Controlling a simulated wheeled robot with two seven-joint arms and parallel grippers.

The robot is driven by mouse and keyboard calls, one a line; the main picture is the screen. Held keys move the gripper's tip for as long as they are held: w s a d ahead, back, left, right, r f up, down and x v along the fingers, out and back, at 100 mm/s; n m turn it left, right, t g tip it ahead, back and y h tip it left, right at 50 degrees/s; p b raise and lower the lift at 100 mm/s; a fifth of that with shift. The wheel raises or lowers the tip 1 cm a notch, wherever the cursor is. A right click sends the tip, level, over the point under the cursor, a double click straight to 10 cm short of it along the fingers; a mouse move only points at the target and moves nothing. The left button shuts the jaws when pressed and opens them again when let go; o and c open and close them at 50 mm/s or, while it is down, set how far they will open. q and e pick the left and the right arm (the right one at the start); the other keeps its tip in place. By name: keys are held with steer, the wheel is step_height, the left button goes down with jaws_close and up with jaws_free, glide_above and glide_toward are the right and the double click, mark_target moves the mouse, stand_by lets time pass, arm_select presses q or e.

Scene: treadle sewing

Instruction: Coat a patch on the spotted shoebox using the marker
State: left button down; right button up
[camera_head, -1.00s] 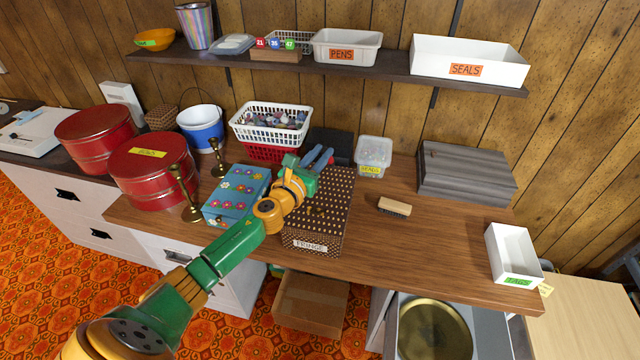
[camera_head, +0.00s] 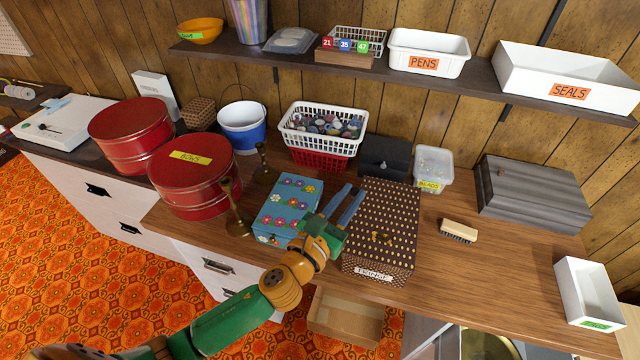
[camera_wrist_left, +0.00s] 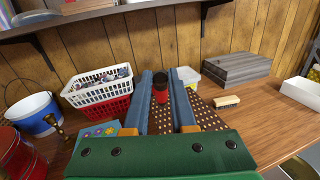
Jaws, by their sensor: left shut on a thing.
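The spotted shoebox (camera_head: 388,216) is dark brown with gold dots and a FRINGE label on its front. It lies lid-up on the wooden table, with a small darker brown shape on its lid. My left gripper (camera_head: 354,191) is over the shoebox's left edge, beside the flowered box. In the left wrist view its blue fingers are closed on a short red and dark cylinder, seemingly the marker (camera_wrist_left: 160,88), with the shoebox (camera_wrist_left: 196,108) behind and below. Whether the marker touches the lid I cannot tell. My right gripper is not in view.
A blue flowered box (camera_head: 287,204) and brass candlesticks (camera_head: 236,215) stand left. Behind are a white basket (camera_head: 322,128), a black box (camera_head: 384,156) and a clear tub (camera_head: 433,168). A brush (camera_head: 459,231) lies right, with bare table around it.

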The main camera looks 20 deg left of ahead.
arm_select(q)
steer(key=w+d+r+y, duration=0.1)
steer(key=d+r, duration=0.1)
steer(key=d, duration=0.5)
steer(key=shift+n, duration=0.3)
steer(key=f+b, duration=0.4)
steer(key=f, duration=0.1)
steer(key=shift+w+a+f+b, duration=0.15)
steer(key=shift+a+b, duration=0.05)
steer(key=shift+b, duration=0.15)
